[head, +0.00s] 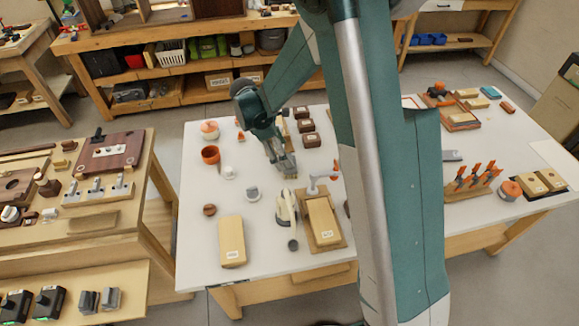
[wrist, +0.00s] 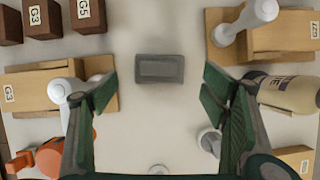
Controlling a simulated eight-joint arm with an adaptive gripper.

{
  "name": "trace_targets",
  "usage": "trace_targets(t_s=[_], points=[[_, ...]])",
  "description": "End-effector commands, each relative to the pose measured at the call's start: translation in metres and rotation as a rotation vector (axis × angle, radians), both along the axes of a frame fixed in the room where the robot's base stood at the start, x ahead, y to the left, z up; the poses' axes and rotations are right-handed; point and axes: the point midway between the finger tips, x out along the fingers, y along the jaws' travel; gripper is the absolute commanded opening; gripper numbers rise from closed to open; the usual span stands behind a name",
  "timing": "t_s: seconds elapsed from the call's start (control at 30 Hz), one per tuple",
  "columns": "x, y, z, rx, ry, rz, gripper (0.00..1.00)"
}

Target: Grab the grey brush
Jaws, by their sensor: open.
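A small dark grey rectangular block, which looks like the grey brush (wrist: 160,68), lies on the white tabletop in the wrist view. It sits centred between and just beyond my open fingertips, with bare table around it. No bristles can be made out. My gripper (head: 284,168) points down over the middle of the white table in the head view. Its two green fingers are wide apart with nothing between them, as the wrist view shows (wrist: 160,88). In the head view the brush cannot be told apart from the gripper.
In the wrist view, a wooden block with a white clamp-like part (wrist: 35,90) stands left, another (wrist: 285,30) at upper right. A beige bottle (wrist: 287,92) lies beside the right finger. Dark brown blocks (wrist: 86,15) are at upper left. The white table (head: 195,185) has bare patches.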

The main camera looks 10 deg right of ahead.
Motion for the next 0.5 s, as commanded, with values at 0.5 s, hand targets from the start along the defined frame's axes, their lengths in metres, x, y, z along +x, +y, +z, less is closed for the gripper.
trace_targets(t_s=[0.5], points=[[-0.0001, -0.0050, -0.0118, 0.000, 0.000, -0.001, 0.73]])
